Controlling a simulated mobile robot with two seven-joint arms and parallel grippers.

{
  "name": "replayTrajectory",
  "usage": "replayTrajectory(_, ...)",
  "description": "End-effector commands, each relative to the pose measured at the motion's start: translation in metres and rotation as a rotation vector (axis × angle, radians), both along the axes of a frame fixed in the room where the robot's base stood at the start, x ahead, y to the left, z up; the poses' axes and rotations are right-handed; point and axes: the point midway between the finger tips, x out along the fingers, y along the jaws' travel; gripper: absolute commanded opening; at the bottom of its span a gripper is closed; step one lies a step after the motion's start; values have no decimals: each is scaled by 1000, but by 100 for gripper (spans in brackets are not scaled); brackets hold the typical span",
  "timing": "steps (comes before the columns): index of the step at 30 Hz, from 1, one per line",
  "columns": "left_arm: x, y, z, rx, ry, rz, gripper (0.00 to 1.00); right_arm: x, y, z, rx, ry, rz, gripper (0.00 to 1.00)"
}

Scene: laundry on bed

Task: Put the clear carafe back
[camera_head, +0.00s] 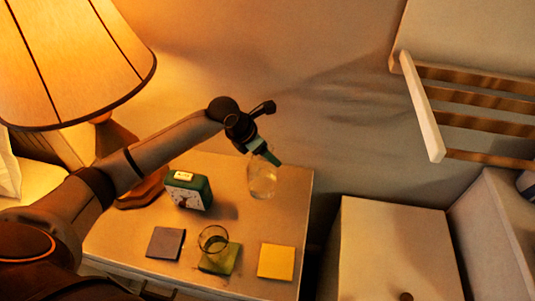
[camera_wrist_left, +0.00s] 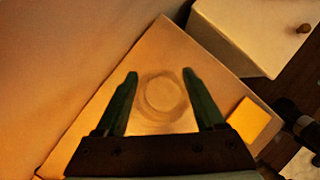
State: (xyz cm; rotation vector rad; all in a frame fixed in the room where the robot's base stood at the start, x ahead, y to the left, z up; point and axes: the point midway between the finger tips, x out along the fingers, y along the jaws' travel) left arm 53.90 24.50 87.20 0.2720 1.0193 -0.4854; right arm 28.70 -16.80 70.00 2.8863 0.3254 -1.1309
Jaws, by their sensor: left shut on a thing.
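The clear carafe (camera_head: 262,180) is upright, or nearly so, over the back right part of the nightstand top (camera_head: 225,175). My left gripper (camera_head: 264,153) is shut on its upper part from above. I cannot tell whether its base touches the wood. In the left wrist view, the carafe (camera_wrist_left: 160,94) shows as faint round outlines between the two fingers of my left gripper (camera_wrist_left: 160,80).
A green clock (camera_head: 188,191) stands left of the carafe. In front lie a dark grey coaster (camera_head: 165,243), a green coaster (camera_head: 219,263) bearing a clear glass (camera_head: 213,239), and a yellow coaster (camera_head: 276,262). A lamp (camera_head: 75,60) is at left, a white cabinet (camera_head: 395,245) at right.

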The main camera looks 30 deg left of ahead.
Motion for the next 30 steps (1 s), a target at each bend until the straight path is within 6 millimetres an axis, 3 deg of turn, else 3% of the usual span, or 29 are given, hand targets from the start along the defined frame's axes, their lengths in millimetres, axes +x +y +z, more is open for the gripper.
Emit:
replayTrajectory(12, 1, 0, -11, -2, -7, 0, 0, 0, 0, 0, 0, 0, 0, 100)
replayTrajectory(13, 0, 0, -13, -1, -2, 0, 74, 0, 0, 1, 0, 0, 0, 100)
replayTrajectory(20, 0, 0, -12, -1, -1, 0, 100, 0, 0, 1, 0, 1, 0, 100)
replayTrajectory(30, -2, 2, -7, 0, -2, 0, 100, 0, 0, 2, 0, 1, 0, 100)
